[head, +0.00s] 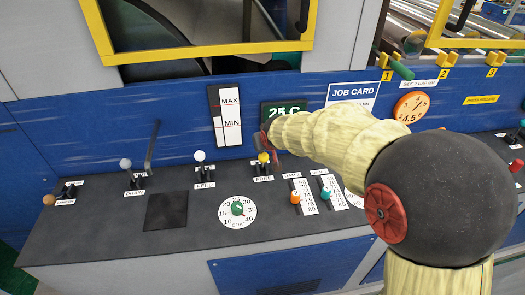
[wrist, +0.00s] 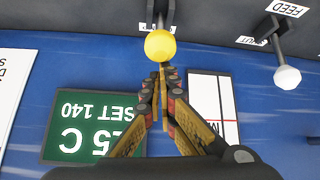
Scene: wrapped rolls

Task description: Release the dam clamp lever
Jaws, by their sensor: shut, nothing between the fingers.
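No label that I can read clearly names the dam clamp. A lever with a yellow ball knob (head: 263,158) stands on the dark console top, its small label unclear. In the wrist view the yellow knob (wrist: 160,45) is just beyond my fingertips, on a dark stem. My gripper (wrist: 163,78) is shut and empty, its fingertips close together beside the knob. Whether they touch it I cannot tell. In the head view my gripper (head: 267,140) is at the knob, partly hidden by my padded arm.
A green dial (head: 237,208) and orange and teal sliders (head: 295,197) are nearer the front. A green 25 C sign (wrist: 95,125) is on the blue panel behind.

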